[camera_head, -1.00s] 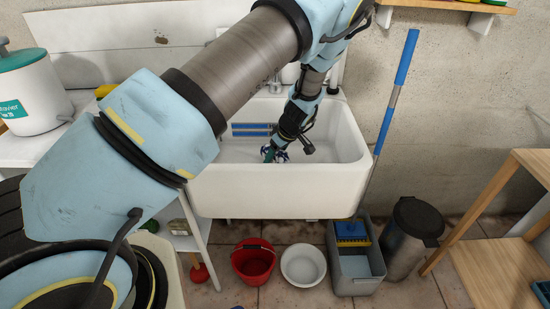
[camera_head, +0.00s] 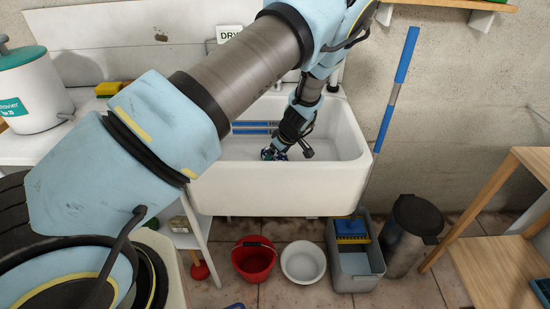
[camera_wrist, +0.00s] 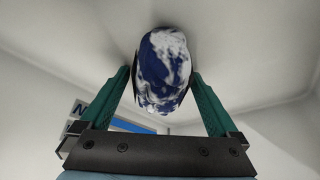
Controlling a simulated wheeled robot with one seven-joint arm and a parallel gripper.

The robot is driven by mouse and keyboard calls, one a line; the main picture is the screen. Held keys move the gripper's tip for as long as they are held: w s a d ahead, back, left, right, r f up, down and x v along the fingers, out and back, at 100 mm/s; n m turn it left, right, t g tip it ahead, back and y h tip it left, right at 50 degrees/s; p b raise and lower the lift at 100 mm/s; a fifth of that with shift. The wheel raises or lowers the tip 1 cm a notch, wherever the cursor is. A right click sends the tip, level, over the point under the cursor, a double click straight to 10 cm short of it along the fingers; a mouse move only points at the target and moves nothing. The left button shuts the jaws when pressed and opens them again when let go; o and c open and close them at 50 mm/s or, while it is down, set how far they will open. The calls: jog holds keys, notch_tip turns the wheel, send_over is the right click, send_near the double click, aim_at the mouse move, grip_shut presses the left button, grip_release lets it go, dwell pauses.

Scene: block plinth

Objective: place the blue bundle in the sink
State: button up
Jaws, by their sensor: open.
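The blue bundle (camera_wrist: 164,72), mottled blue and white, lies in the sink between the two green fingers of my gripper (camera_wrist: 162,88) in the wrist view. My gripper is open, with a finger on each side of the bundle; whether either finger touches it I cannot tell. In the head view my gripper (camera_head: 272,153) is down inside the white sink (camera_head: 275,192), and the bundle is mostly hidden by it there. The sink's white walls surround the bundle in the wrist view.
A red bucket (camera_head: 254,260), a white bowl (camera_head: 303,262), a grey bin (camera_head: 357,265) and a dark trash can (camera_head: 410,235) stand on the floor below. A blue-handled pole (camera_head: 397,90) leans right of the sink. A white pot (camera_head: 35,92) stands on the left counter.

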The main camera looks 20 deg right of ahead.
jog(key=shift+r, duration=0.25)
jog(key=b+v, duration=0.3)
jog(key=v, duration=0.8)
jog(key=shift+s+r, duration=0.25)
jog(key=shift+r, duration=0.05)
